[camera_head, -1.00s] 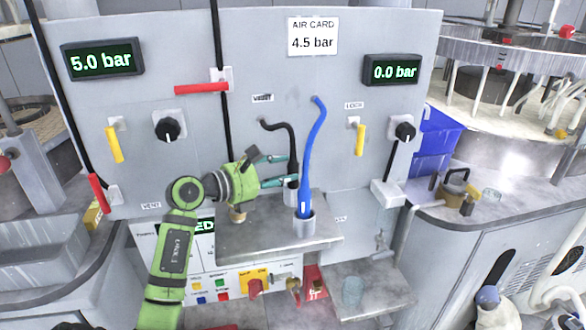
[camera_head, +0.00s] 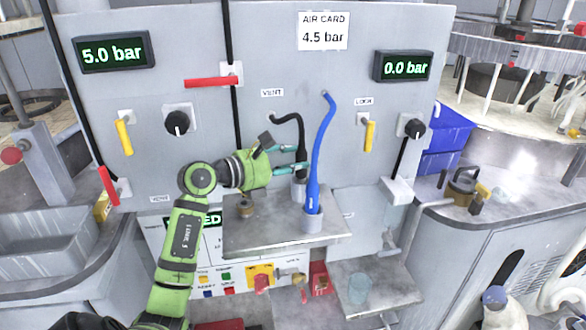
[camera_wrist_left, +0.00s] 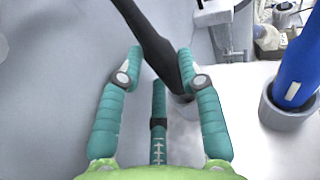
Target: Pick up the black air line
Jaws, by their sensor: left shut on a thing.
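The black air line (camera_head: 301,135) hangs in front of the grey panel, curved at its top, with its lower end at a grey cup (camera_head: 299,191) on the metal shelf (camera_head: 262,235). My left gripper (camera_head: 297,159), green with teal fingers, reaches in from the left and is shut on the black air line just above the cup. In the left wrist view the black air line (camera_wrist_left: 152,38) runs between the fingertips (camera_wrist_left: 160,66), and the cup is partly hidden below it. My right gripper is not in view.
A blue air line (camera_head: 321,150) stands close to the right in its own grey cup (camera_head: 313,222). Yellow and red handles and dark knobs stick out from the panel.

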